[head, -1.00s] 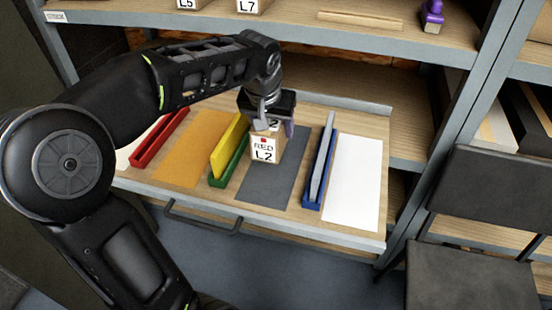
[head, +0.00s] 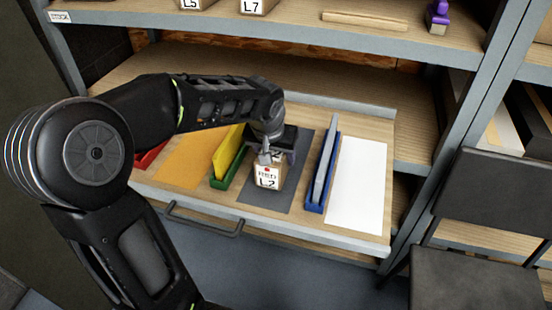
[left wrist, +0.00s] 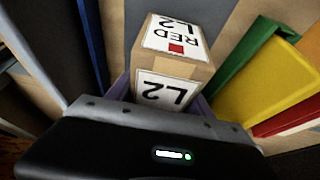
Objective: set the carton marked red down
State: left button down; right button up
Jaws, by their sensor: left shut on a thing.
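The carton marked RED L2 (head: 267,180) is a small tan box with white labels. My left gripper (head: 276,156) is shut on it from above and hides its upper back part. The carton is upright over the dark grey panel (head: 292,198) of the pulled-out shelf, between the green and blue holders. I cannot tell whether its base touches the panel. In the left wrist view the carton (left wrist: 172,62) sits between the fingers (left wrist: 165,95), its RED label showing. My right gripper is not in view.
A green holder (head: 229,174) with a yellow board (head: 228,150) stands left of the carton. A blue holder (head: 316,195) with a grey-blue board stands right. Beyond are an orange panel (head: 186,163) and a bare white panel (head: 357,185). Cartons stand on the shelf above.

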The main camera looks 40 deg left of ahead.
pick_arm(q)
jog(key=shift+f, duration=0.4)
jog(key=shift+f, duration=0.15)
jog(key=shift+c, duration=2)
grip_release()
jog(key=shift+r, duration=0.3)
jog(key=p+v, duration=0.1)
jog(key=v, duration=1)
jog(key=shift+s+d+r+p, duration=0.1)
jog(key=shift+s+r+p, duration=0.15)
jog(key=shift+r+p, duration=0.1)
